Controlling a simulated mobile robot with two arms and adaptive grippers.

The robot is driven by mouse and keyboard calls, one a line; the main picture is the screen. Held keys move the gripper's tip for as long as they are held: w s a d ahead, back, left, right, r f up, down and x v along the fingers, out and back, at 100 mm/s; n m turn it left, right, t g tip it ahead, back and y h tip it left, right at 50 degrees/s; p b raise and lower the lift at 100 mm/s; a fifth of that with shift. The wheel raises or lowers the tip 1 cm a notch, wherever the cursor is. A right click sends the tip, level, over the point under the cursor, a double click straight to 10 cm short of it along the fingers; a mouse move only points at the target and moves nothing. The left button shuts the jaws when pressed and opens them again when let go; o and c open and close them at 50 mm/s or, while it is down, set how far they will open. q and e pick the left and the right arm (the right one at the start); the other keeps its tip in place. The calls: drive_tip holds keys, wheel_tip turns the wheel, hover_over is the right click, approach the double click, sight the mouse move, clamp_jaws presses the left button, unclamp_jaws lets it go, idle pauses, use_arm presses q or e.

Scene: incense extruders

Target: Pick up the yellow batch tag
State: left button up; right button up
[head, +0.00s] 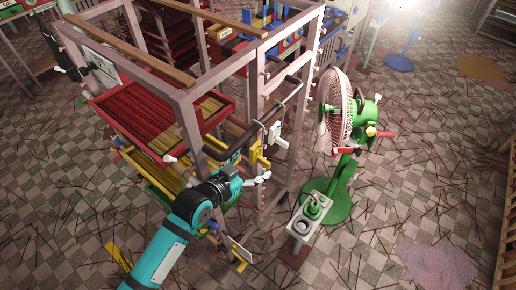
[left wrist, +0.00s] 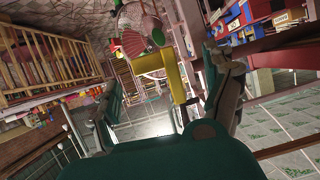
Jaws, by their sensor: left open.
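The yellow batch tag (head: 257,155) hangs upright from a dark rail on the front of the wooden rack. A white tag (head: 275,136) hangs just to its right. In the left wrist view the yellow tag (left wrist: 174,76) appears between my two spread fingers, nearer the right one. The gripper is open; I cannot tell whether a finger touches the tag. My right gripper is not in view.
The wooden rack (head: 187,112) holds red trays of sticks and stands close to my left arm. A green fan (head: 341,112) stands to its right. Loose sticks litter the checkered floor (head: 400,190).

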sight(261, 160)
use_arm(q)
drive_tip(key=shift+w+d+p, duration=0.3)
drive_tip(key=shift+w+d, duration=0.05)
drive_tip(key=shift+d, duration=0.05)
drive_tip(key=x, duration=0.2)
drive_tip(key=p+x, duration=0.1)
drive_tip(key=shift+w+d+f, duration=0.1)
drive_tip(key=shift+w+d, duration=0.05)
drive_tip(key=shift+d, duration=0.3)
drive_tip(key=shift+w+d+f, duration=0.2)
drive_tip(key=shift+w+f, duration=0.05)
drive_tip(key=shift+w, duration=0.1)
drive_tip(key=shift+s, duration=0.1)
drive_tip(key=shift+c, duration=0.2)
drive_tip(key=shift+a, duration=0.1)
drive_tip(key=shift+c, duration=1)
drive_tip(key=c, duration=0.9)
